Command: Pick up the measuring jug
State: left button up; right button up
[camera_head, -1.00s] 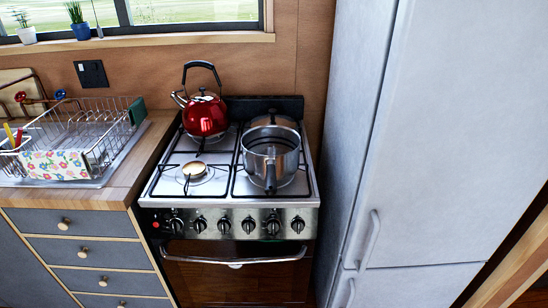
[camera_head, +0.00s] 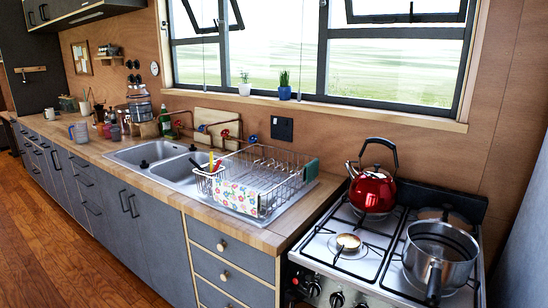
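A bluish, see-through jug with a handle (camera_head: 79,132), which looks like the measuring jug, stands upright on the wooden counter (camera_head: 115,152) at the far left, near its front edge. It is small in the view, so any markings cannot be made out. Neither of my grippers is in view.
The sink (camera_head: 160,155) and a wire dish rack (camera_head: 262,180) lie between the jug and the stove (camera_head: 345,250). A red kettle (camera_head: 372,190) and a steel pot (camera_head: 438,255) stand on the stove. Jars (camera_head: 115,130) stand right of the jug. The wooden floor (camera_head: 60,235) looks clear.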

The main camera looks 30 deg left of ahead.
aim_at(80, 129)
jog(key=u, duration=2.35)
jog(key=i+u, duration=0.15)
jog(key=i, duration=0.4)
jog(key=i+j, duration=0.1)
jog(key=i, duration=0.9)
jog(key=i+j, duration=0.15)
jog(key=i, duration=0.85)
